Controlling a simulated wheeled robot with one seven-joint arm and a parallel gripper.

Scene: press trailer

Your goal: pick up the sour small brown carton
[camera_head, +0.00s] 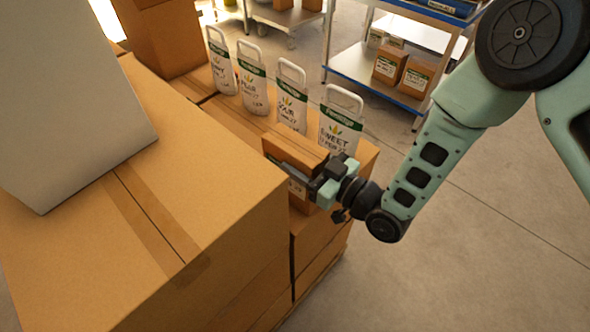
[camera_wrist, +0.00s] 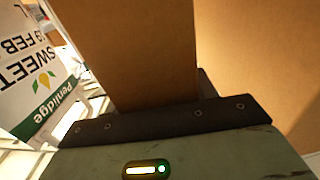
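A small brown carton (camera_head: 296,149) is on the near side of the white bags, at the end of the large box stack. My gripper (camera_head: 300,182) is at this carton, with one dark finger along its near face. A pale label shows partly below that finger, and I cannot read its word. In the wrist view the carton (camera_wrist: 125,50) fills the space right in front of the dark gripper base (camera_wrist: 170,122). The far finger is hidden, so I cannot tell whether the gripper is closed on the carton, or whether the carton is lifted.
Several white handled bags with green bands stand behind the carton; the nearest reads SWEET (camera_head: 340,130). A large brown box (camera_head: 220,200) rises at left, with a grey-white panel (camera_head: 70,100) above it. A blue-edged shelf (camera_head: 355,65) holds small cartons (camera_head: 417,78). Floor at right is clear.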

